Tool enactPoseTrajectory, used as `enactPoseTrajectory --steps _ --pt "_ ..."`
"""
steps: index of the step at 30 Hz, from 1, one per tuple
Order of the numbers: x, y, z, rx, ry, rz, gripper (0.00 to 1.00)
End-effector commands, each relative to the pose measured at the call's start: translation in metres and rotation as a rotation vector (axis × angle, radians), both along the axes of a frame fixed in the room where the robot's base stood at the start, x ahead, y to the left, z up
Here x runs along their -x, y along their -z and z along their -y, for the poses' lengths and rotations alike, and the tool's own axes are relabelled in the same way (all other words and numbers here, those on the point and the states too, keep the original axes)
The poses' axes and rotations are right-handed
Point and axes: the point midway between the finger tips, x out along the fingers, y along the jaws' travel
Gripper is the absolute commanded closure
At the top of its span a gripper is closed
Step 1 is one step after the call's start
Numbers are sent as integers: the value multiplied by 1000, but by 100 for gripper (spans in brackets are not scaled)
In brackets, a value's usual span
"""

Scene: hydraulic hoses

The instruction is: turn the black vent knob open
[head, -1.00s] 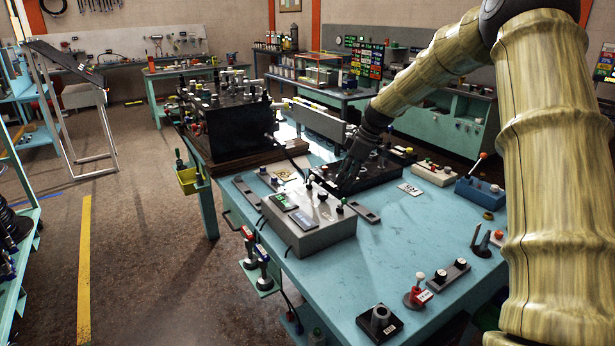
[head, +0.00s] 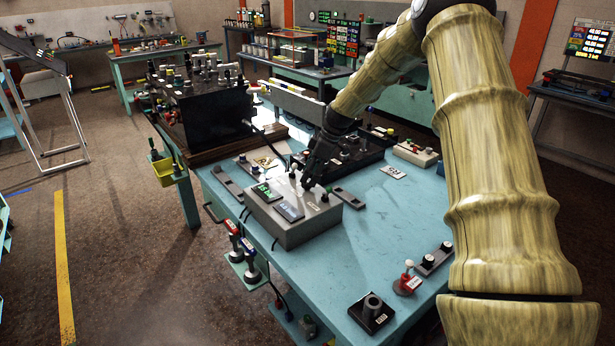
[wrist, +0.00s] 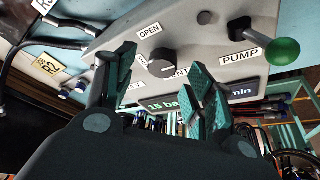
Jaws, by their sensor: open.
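The black vent knob (wrist: 163,64), with a white pointer mark, sits on the grey control box (head: 290,228). An OPEN label (wrist: 149,30) is beside it, and another label by the left finger is partly covered. My gripper (wrist: 160,58) is open and empty, its two teal-padded fingers on either side of the knob in the picture. Contact with the knob cannot be told. In the head view my dark gripper (head: 308,182) is over the far edge of the box, and the knob is hard to make out there.
The box also bears a green-balled pump lever (wrist: 282,52) by a PUMP label and green-lit displays (wrist: 165,105). A black block of hydraulic fittings (head: 215,120) stands behind at left.

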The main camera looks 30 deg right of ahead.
Motion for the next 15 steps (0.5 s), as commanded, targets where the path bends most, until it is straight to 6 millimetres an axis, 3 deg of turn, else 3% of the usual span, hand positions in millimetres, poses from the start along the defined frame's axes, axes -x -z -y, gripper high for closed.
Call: enactPoseTrajectory --steps 8,15 --pt "-6 20 -8 1 -2 -1 46" --pt "-7 23 -8 0 -2 1 46"
